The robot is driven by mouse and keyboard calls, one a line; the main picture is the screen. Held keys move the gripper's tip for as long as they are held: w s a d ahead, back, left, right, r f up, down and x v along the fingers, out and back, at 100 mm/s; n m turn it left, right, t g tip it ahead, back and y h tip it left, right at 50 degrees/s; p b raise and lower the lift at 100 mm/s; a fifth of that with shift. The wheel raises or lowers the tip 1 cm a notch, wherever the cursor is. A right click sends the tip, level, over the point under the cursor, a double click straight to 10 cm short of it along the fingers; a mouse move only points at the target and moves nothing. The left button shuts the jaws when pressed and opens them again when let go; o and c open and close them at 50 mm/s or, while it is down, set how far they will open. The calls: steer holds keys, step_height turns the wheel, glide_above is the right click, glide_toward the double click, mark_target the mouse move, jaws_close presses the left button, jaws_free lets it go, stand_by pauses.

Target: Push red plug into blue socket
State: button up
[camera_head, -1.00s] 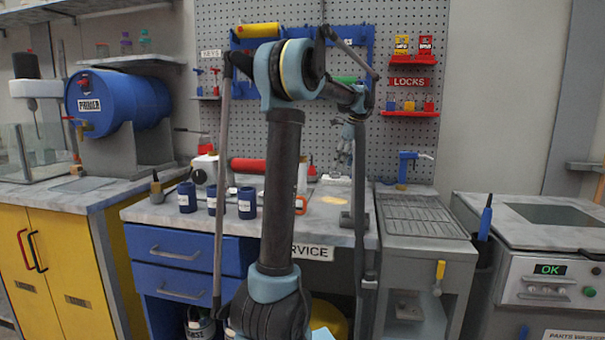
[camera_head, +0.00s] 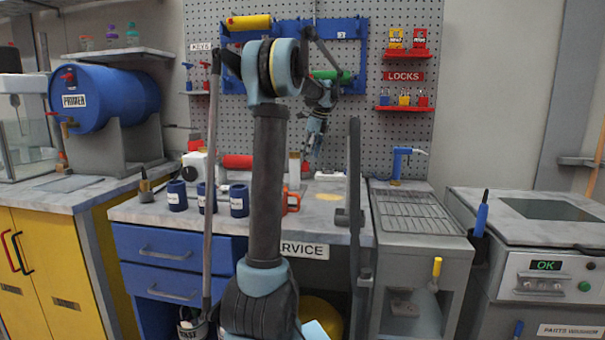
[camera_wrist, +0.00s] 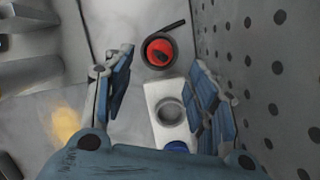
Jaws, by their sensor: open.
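My gripper (camera_head: 314,152) hangs pointing down over the back of the bench, in front of the pegboard. A blue round piece (camera_wrist: 177,147) sits at the block's near end, partly hidden by my gripper. A red round piece (camera_wrist: 159,50) sits inside a dark ring beyond the block. I cannot tell for certain which of these are the plug and the socket. The white block (camera_head: 329,177) also shows in the head view.
The pegboard (camera_wrist: 275,80) rises close at the right in the wrist view. Blue cans (camera_head: 207,198) and an orange-handled item (camera_head: 292,202) stand on the bench (camera_head: 345,202). A yellow patch (camera_wrist: 66,122) marks the bench. A grey drying rack (camera_head: 410,215) stands to the right.

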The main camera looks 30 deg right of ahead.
mark_target(305, 162)
steer(key=shift+w+a+f, duration=0.2)
steer(key=shift+w+f, duration=0.2)
steer(key=shift+f, duration=0.4)
steer(key=shift+w+a+f, duration=0.25)
steer(key=shift+w+f, duration=0.15)
steer(key=shift+f, duration=0.4)
steer(key=shift+w+a+f, duration=0.2)
steer(key=shift+w+f, duration=0.2)
steer(key=shift+f, duration=0.4)
steer(key=shift+c, duration=0.2)
steer(key=c, duration=1.1)
